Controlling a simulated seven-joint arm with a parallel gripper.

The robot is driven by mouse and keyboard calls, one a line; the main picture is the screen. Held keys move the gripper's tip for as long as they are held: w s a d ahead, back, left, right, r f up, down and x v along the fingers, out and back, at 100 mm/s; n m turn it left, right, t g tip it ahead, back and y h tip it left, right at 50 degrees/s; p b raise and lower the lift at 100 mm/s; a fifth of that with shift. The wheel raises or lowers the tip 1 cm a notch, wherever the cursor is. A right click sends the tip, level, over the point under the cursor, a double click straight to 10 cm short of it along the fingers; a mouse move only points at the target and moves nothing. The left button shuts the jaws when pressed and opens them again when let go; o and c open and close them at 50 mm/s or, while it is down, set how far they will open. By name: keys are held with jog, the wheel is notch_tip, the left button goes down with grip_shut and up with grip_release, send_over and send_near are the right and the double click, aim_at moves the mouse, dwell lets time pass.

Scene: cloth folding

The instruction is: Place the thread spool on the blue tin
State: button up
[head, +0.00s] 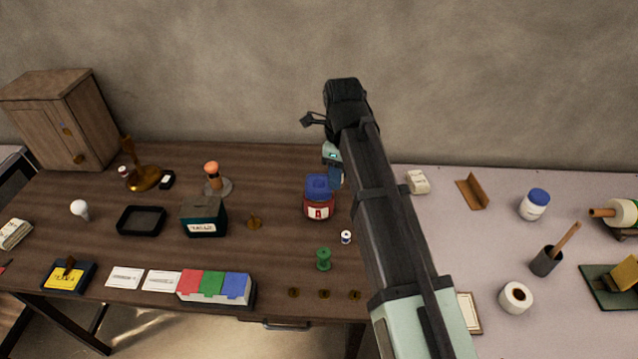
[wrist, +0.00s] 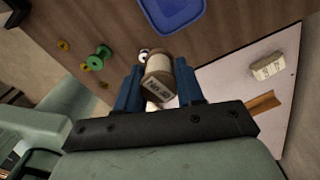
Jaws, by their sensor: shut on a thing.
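My gripper (wrist: 160,82) is shut on a tan, spool-like thing, which I take as the thread spool (wrist: 158,72); its pale label reads something like "No 32". The blue fingers stand on both sides of it. In the head view my gripper (head: 335,177) is in the air by the wall side of the table, and the held spool cannot be made out there. A blue rounded top, which may be the blue tin (head: 318,184), sits over a red labelled body. Its blue surface also shows at the top of the wrist view (wrist: 172,14), apart from the spool.
A green spool (head: 323,259) and a small white-and-dark piece (head: 346,237) stand in front of the tin. My arm hides the table's middle right.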

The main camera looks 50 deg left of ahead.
aim_at(320, 184)
jog(key=a+r, duration=0.6)
jog(key=a, duration=0.1)
jog(key=shift+m, duration=0.3)
jog(key=f, duration=0.3)
jog(key=f+m, duration=0.1)
jog(key=f, duration=0.2)
jog(key=f+m, duration=0.1)
jog(key=f, duration=0.3)
jog(key=shift+s+d, duration=0.1)
jog(key=shift+d, duration=0.25)
jog(key=shift+f, duration=0.1)
jog(key=o, duration=1)
notch_tip(320, 184, up, 12)
jog(key=shift+r, duration=0.15)
